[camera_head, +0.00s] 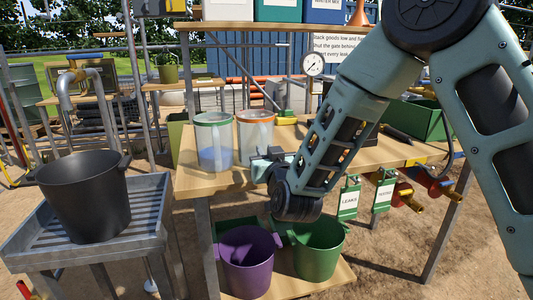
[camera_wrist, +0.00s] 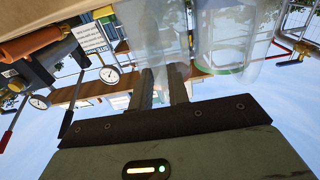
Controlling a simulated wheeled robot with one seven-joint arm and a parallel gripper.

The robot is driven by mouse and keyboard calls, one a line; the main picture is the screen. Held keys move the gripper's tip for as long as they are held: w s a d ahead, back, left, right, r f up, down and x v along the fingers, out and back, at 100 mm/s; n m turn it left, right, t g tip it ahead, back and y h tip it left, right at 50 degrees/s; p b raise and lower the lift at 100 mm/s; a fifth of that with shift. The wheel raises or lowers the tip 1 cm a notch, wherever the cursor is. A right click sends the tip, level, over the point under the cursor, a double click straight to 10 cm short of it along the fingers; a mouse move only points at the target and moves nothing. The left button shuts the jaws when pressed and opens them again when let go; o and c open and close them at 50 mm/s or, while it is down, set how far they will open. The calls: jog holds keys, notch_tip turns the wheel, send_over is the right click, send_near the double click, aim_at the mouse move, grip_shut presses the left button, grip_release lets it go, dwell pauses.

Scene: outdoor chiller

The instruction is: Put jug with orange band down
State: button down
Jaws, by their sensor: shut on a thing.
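The clear jug with the orange band (camera_head: 255,138) is upright at the left part of the wooden table (camera_head: 190,184). My gripper (camera_head: 268,163) is shut on it from the front right. My wrist and gripper hide part of its lower side, so I cannot tell whether its base touches the table. In the upside-down wrist view, its clear wall (camera_wrist: 152,38) is at my fingers (camera_wrist: 162,88). A clear jug with a green band (camera_head: 214,145) stands just left of it; it also shows in the wrist view (camera_wrist: 222,45).
A black bucket (camera_head: 84,198) stands on a grey slatted stand at left. Purple (camera_head: 247,262) and green (camera_head: 318,248) buckets are on the lower shelf. A gauge (camera_head: 312,65) and a green crate (camera_head: 418,118) are toward the right. Tags hang along the table's front edge.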

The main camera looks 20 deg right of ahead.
jog(key=c, duration=1.3)
grip_release()
jog(key=shift+f, duration=0.1)
jog(key=shift+c, duration=0.2)
jog(key=shift+r, duration=0.2)
jog(key=s+b, duration=0.5)
jog(key=s, duration=0.7)
jog(key=shift+f, duration=0.4)
jog(key=shift+a, duration=0.1)
